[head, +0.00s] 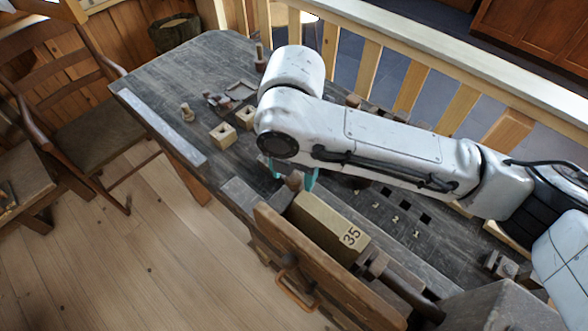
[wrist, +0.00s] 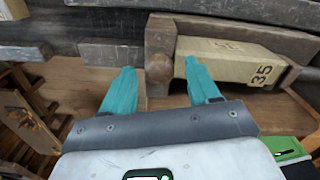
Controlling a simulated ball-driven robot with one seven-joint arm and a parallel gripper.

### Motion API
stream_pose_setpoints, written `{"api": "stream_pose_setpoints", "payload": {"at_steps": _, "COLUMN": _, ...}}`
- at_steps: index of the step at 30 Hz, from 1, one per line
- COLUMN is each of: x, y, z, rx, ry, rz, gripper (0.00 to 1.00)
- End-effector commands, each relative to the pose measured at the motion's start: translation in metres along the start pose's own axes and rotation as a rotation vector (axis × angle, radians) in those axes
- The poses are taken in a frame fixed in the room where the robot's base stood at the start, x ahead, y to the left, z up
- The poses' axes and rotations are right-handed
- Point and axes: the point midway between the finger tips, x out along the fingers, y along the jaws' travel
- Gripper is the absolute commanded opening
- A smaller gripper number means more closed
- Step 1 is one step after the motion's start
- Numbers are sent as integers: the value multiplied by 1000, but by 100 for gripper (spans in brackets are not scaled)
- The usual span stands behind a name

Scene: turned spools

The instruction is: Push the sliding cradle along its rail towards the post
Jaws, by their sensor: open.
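My gripper (head: 292,178) is open, with its teal fingers pointing down at the near edge of the dark workbench. In the wrist view my gripper (wrist: 159,68) has a round brown wooden knob (wrist: 158,68) between its fingertips. The fingers are apart, and I cannot tell whether either touches the knob. Just right of it lies a pale wooden block marked 35 (head: 329,224), which also shows in the wrist view (wrist: 232,62). It sits beside a brown plank. I cannot tell for sure which part is the sliding cradle, its rail or the post; my arm hides part of the bench.
Two small pale wooden blocks with holes (head: 223,134), a turned spool (head: 187,112) and a square frame (head: 240,91) stand on the bench at the left. A wooden railing (head: 410,80) runs behind.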

Motion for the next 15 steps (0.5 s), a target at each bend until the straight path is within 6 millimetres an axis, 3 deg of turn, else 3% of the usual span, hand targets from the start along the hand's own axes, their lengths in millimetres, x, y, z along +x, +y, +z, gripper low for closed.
{"api": "stream_pose_setpoints", "payload": {"at_steps": 5, "x": -7, "y": 0, "z": 0, "rx": -1, "ry": -1, "rz": 1, "gripper": 60}}
{"api": "stream_pose_setpoints", "payload": {"at_steps": 15, "x": -67, "y": 1, "z": 0, "rx": -1, "ry": -2, "rz": 2, "gripper": 60}}
